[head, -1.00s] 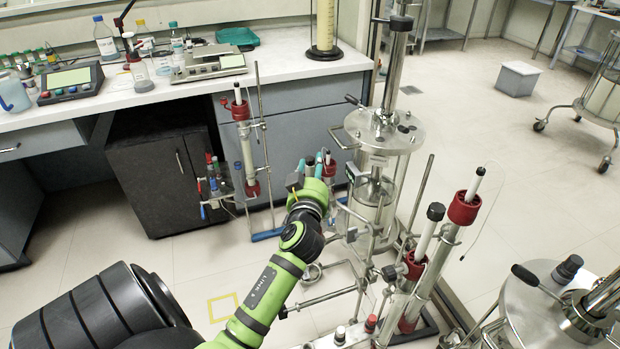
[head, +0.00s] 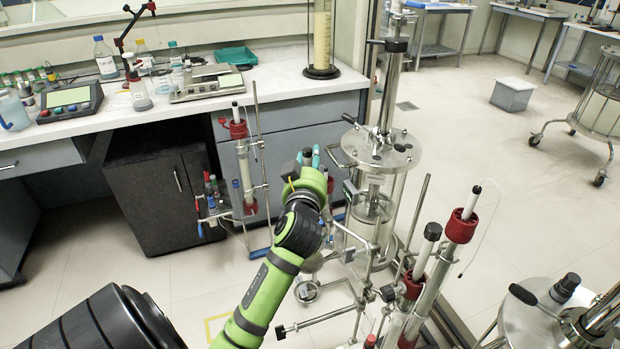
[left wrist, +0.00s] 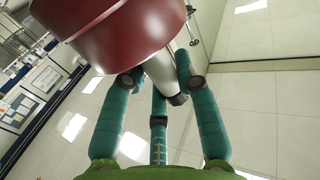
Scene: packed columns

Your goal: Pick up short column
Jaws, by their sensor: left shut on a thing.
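My left gripper (head: 311,158), with teal fingers, is shut on a column with a red collar, in front of the steel vessel. The arm hides most of this column in the head view; a small red part (head: 329,184) shows beside the gripper. In the left wrist view the red collar (left wrist: 125,28) is large and close, and the pale shaft (left wrist: 160,68) lies between the teal fingers (left wrist: 163,100). Another column with red ends (head: 246,165) stands clamped on a stand at the left. My right gripper is not in view.
A steel vessel (head: 380,150) stands right behind the gripper. Tall red-collared columns (head: 461,226) and clamp rods stand at the right front. A bench (head: 110,125) with a scale (head: 205,83) and bottles is at the back left. Open floor lies at the right.

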